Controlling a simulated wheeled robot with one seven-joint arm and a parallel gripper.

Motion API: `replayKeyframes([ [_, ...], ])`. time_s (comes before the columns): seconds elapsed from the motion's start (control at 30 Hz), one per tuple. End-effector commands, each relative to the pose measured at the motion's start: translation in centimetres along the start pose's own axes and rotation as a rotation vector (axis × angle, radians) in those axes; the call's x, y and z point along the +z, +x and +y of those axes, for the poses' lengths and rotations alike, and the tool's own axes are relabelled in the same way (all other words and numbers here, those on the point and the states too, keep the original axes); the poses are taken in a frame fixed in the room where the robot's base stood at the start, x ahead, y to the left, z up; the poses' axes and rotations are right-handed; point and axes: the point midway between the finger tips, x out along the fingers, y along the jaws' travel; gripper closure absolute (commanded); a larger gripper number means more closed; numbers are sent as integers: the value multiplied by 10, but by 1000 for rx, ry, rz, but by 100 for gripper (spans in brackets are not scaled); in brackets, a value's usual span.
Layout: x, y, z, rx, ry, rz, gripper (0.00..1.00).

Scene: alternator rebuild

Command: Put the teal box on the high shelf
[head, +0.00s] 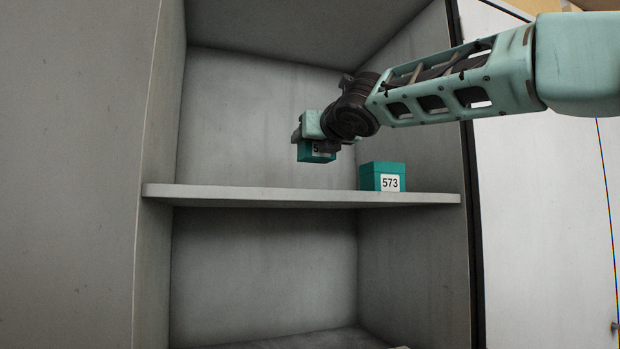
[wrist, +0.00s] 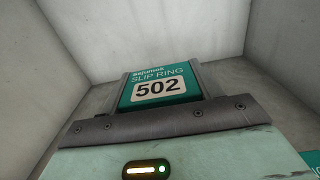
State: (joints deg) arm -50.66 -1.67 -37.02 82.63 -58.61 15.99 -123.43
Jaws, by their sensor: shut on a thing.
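A teal box (wrist: 160,85) with a white label reading 502 and the words SLIP RING is held between the fingers of my gripper in the wrist view. My gripper (head: 316,146) is shut on this box, which also shows in the head view (head: 311,156), its label mostly covered by the gripper. The held box hangs above the high shelf (head: 250,194), with a gap between its underside and the shelf board. Its exact depth over the board is hard to tell.
A second teal box (head: 382,177), labelled 573, stands on the right end of the same shelf. The shelf's left and middle are clear. Cabinet side walls bound it left and right, and a lower compartment (head: 260,275) lies beneath.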

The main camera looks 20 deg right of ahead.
Motion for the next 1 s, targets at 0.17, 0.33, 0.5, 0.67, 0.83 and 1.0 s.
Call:
replayKeyframes([
  [0.17,-33,0,0,1,1,0,61],
  [0.33,-47,0,0,1,-1,1,61],
  [0.5,-70,0,0,0,1,1,61],
  [0.67,-73,0,0,0,2,0,61],
  [0.83,-72,0,0,0,1,0,61],
  [1.0,-75,0,0,-1,1,1,28],
])
